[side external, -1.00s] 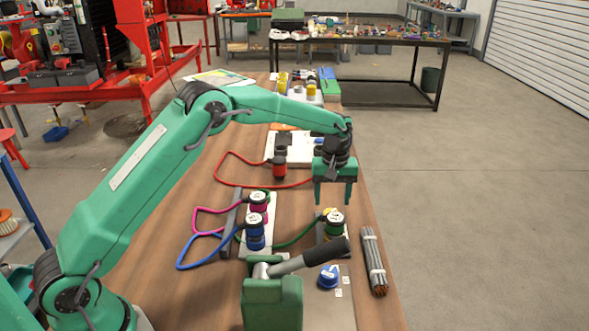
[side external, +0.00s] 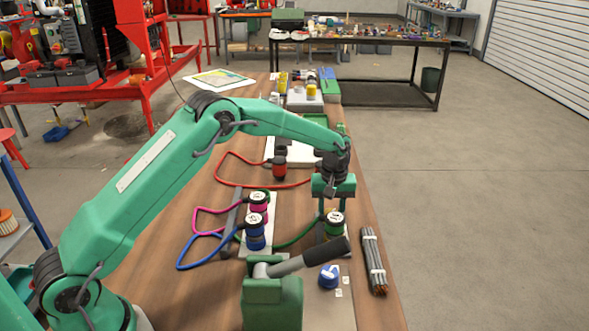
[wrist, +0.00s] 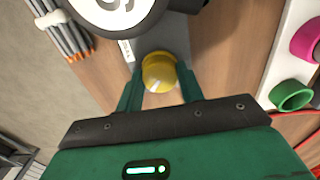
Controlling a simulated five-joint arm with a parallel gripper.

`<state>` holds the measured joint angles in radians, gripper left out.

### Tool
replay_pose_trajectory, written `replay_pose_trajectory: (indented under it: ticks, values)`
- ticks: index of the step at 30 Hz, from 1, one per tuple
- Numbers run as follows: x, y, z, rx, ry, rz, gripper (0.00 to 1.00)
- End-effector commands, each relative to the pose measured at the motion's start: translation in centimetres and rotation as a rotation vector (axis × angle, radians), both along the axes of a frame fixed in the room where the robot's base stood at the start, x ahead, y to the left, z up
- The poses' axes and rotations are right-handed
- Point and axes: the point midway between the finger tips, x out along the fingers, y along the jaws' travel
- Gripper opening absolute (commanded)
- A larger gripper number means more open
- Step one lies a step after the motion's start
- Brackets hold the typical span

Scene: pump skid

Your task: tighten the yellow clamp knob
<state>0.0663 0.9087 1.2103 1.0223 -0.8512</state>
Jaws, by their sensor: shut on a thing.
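The yellow clamp knob (wrist: 157,72) shows in the wrist view between the two green fingers of my gripper (wrist: 159,88). It has a white mark on its face. The fingers are closed on its sides. In the side view my gripper (side external: 333,206) points down just behind the white-capped green coupling (side external: 335,222). In that view the knob is hidden behind the coupling and the fingers.
A black-handled lever (side external: 312,255), a blue knob (side external: 329,276) and a bundle of rods (side external: 374,262) lie nearer the camera. Pink and blue couplings (side external: 257,225) with looped hoses stand left. A red hose (side external: 225,172) lies farther back.

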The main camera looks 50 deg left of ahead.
Motion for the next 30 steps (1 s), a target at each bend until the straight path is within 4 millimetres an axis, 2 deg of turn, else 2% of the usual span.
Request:
replay_pose_trajectory:
  ticks: [14,20,30]
  values:
    - [0.01,0.04,0.09,0.000,0.000,-0.064,0.15]
    - [0.04,0.06,0.13,0.000,0.000,-0.175,0.15]
    - [0.07,0.07,0.17,0.000,-0.001,-0.469,0.15]
